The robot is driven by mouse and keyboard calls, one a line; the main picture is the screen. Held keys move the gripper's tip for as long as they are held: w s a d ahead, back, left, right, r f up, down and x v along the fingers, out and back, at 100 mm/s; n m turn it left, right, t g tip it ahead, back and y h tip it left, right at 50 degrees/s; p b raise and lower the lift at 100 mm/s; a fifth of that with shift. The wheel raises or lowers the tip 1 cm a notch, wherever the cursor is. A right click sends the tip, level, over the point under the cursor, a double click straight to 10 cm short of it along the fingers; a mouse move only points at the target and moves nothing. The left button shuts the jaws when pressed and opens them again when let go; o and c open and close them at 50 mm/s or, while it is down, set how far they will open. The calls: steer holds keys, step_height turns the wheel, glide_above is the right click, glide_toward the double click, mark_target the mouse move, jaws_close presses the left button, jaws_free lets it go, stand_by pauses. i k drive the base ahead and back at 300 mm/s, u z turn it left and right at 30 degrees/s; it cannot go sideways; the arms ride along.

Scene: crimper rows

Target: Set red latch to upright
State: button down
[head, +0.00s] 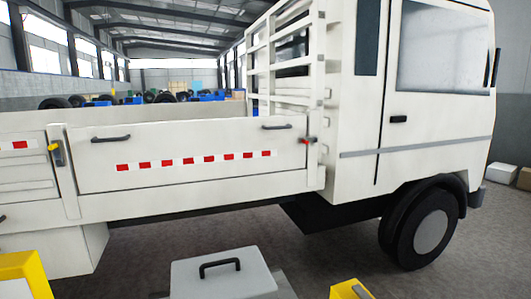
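The red latch (308,140) is a small part on the side of the white truck (200,180), at the front end of the drop-side panel (190,180) and next to the cab. It looks roughly horizontal, with its red part toward the right. It is small in the head view, so its exact angle is hard to tell. A yellow latch (54,148) sits at the panel's other end and looks upright, with its yellow part at the top. My gripper is not in view.
A pale box with a black handle (220,265) stands in front at the bottom. Yellow objects show at the lower left (25,275) and bottom centre (350,290). Boxes (501,173) stand at the right.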

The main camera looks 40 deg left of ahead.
mark_target(311, 141)
steer(key=u, duration=0.45)
steer(key=i, duration=0.85)
steer(key=u, duration=0.4)
